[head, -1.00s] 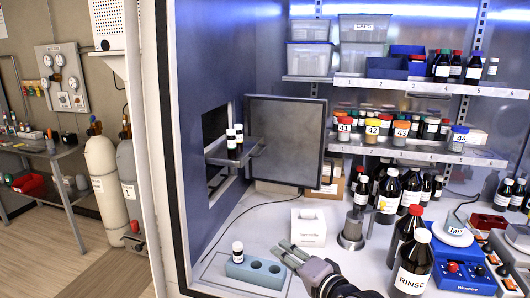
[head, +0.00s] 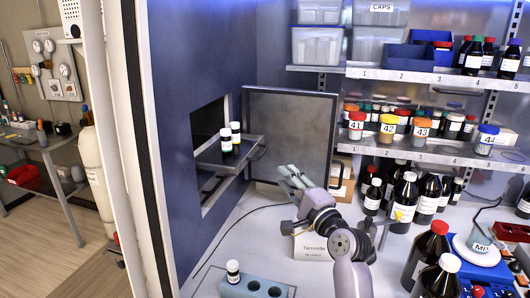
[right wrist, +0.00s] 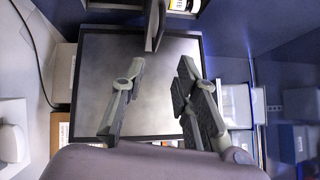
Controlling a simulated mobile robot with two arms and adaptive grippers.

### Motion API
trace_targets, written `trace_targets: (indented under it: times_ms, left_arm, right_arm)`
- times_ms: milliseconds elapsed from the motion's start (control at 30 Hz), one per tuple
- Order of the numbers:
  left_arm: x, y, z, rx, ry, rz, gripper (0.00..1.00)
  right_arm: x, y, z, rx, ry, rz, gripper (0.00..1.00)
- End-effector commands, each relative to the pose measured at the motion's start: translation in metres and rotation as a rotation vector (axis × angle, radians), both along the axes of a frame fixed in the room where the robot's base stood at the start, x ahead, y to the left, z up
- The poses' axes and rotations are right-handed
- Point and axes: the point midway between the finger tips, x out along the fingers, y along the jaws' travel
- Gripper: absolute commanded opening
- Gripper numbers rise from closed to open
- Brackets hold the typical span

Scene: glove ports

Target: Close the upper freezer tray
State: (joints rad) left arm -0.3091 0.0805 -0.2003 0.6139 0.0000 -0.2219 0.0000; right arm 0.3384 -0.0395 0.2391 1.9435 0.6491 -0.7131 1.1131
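The upper freezer tray (head: 218,158) is a grey shelf pulled out of the dark opening in the blue left wall. Two white-capped vials (head: 231,138) stand on it. A bar-like handle at its outer end shows in the head view (head: 258,153) and probably in the right wrist view (right wrist: 155,26). The freezer door (head: 290,125) stands open, a dark panel behind the tray. My right gripper (head: 288,176) is open and empty, to the right of and below the tray's outer end, apart from it. In the right wrist view its fingers (right wrist: 158,95) are spread before the door. My left gripper is not in view.
A teal vial block (head: 250,287) with one vial (head: 233,271) stands on the counter below. A white tissue box (head: 312,247) sits behind my right arm. Dark bottles (head: 428,200) crowd the right side. The counter between block and left wall is mostly clear.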

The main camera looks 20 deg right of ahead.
Motion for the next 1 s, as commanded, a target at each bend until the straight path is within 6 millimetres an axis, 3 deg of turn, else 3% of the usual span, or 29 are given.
trace_targets:
  times_ms: [167, 500, 700, 1000]
  left_arm:
    - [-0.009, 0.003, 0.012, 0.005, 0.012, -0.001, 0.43]
    - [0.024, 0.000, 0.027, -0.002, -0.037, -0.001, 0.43]
    - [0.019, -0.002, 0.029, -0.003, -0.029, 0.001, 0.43]
    - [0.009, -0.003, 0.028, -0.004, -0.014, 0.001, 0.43]
  right_arm:
    - [0.038, 0.007, 0.009, 0.000, 0.001, 0.001, 0.28]
    - [0.098, 0.019, 0.015, -0.003, 0.002, 0.001, 0.28]
    - [0.118, 0.022, 0.016, -0.002, 0.001, 0.001, 0.28]
    - [0.125, 0.023, 0.017, -0.003, 0.000, 0.000, 0.28]
